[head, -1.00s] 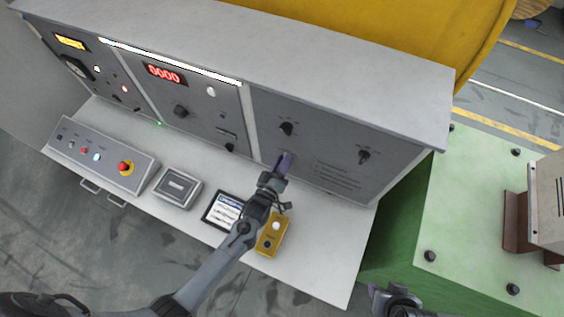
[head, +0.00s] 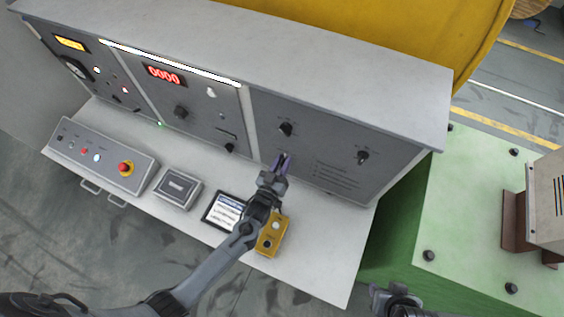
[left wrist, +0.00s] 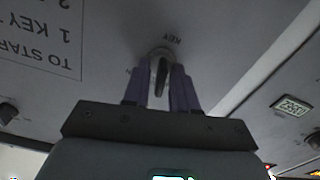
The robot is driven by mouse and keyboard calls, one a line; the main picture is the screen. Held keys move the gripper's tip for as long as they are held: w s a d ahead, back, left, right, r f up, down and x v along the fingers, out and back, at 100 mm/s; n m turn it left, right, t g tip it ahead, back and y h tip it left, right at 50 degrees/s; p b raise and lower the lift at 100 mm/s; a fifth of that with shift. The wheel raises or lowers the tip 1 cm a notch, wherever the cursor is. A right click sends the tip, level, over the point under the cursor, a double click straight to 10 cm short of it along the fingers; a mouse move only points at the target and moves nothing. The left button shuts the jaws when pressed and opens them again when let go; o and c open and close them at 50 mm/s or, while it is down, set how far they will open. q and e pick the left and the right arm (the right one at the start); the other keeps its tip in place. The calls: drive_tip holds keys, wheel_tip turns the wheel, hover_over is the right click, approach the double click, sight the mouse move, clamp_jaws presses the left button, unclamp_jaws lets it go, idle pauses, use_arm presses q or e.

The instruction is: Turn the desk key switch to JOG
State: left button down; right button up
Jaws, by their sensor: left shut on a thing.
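The desk key switch (left wrist: 161,77) shows in the left wrist view on the grey panel, under an upside-down KEY label. Its dark, narrow key stands out from a round pale collar. My left gripper (head: 282,161) reaches the lower part of the right panel in the head view and hides the switch there. In the left wrist view its two purple fingers (left wrist: 160,88) stand on either side of the key and are shut on it. The position marks are too small to read. My right gripper (head: 396,296) shows only partly at the bottom edge, away from the panel.
Two black rotary knobs (head: 286,129) and (head: 362,157) sit on the same panel. A tablet (head: 222,212) and a yellow box (head: 271,236) with buttons lie on the desk beneath my left arm. A red emergency button (head: 125,168) is further left.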

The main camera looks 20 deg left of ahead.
use_arm(q)
drive_tip(key=shift+m, duration=1)
drive_tip(key=c, duration=1.2)
unclamp_jaws()
drive_tip(key=shift+c, duration=0.2)
drive_tip(key=s+b, duration=0.1)
drive_tip(key=s, duration=0.9)
drive_tip(key=shift+s+a, duration=0.15)
drive_tip(key=shift+s, duration=0.25)
